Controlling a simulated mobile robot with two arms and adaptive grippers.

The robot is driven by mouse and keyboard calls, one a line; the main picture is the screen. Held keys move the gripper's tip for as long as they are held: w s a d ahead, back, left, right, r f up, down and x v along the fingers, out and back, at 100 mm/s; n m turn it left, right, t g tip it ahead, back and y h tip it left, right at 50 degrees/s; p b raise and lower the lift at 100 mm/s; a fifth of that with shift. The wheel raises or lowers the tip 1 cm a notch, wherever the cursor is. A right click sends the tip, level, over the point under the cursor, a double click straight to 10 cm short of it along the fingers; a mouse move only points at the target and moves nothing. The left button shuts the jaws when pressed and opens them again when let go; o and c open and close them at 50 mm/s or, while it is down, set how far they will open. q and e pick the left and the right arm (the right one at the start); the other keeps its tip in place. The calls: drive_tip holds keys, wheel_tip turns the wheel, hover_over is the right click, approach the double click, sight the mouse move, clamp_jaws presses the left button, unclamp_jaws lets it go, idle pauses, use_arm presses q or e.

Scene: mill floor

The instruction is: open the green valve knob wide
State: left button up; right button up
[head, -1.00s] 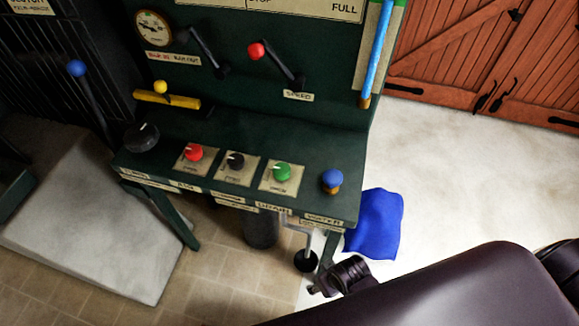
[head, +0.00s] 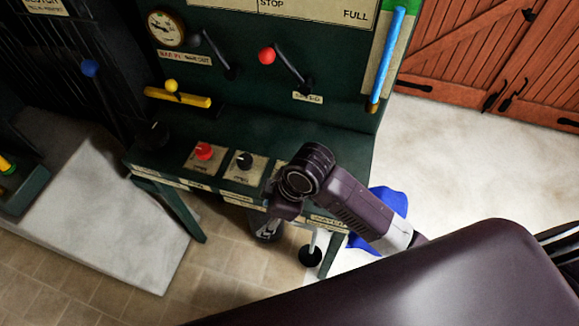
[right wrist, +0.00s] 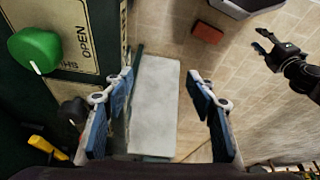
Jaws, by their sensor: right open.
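The green valve knob (right wrist: 35,50) shows at the upper left of the right wrist view, with a white pointer line, on a plate marked OPEN. In the head view my right arm hides it. My right gripper (right wrist: 160,100) is open and empty, its blue-padded fingers apart. The knob lies outside them, left of the left finger, not touched. In the head view the right gripper (head: 268,225) hangs at the front edge of the console (head: 270,110). A dark gripper, apparently my left (right wrist: 275,50), shows at the right of the wrist view; its jaws are unclear.
A red knob (head: 203,151) and a black knob (head: 244,160) sit left of my right arm. A yellow lever (head: 177,97) and a red-balled lever (head: 267,56) stand behind. A blue cloth-like thing (head: 390,200) is beyond the arm. Pale floor (head: 480,150) lies open at right.

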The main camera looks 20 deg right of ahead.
drive_tip(key=w+d+r+n+h, duration=0.1)
drive_tip(key=w+d+r+n, duration=0.1)
drive_tip(key=w+d+r, duration=0.1)
drive_tip(key=w+d+r+n+g+h, duration=0.1)
drive_tip(key=w+d+r+n, duration=0.2)
drive_tip(key=w, duration=0.1)
drive_tip(key=w+d+r+n+g+h, duration=0.1)
drive_tip(key=w+d+r+n, duration=0.1)
drive_tip(key=w+d, duration=0.1)
drive_tip(key=shift+w+r+h, duration=0.3)
drive_tip(key=shift+w+r, duration=0.1)
wheel_tip(320, 180, down, 8)
drive_tip(key=shift+r+p, duration=0.2)
drive_tip(key=shift+p, duration=0.5)
use_arm(q)
drive_tip(key=shift+s+r, duration=0.4)
drive_tip(key=shift+r, duration=0.3)
use_arm(e)
drive_tip(key=shift+c, duration=0.4)
drive_tip(key=c, duration=1.1)
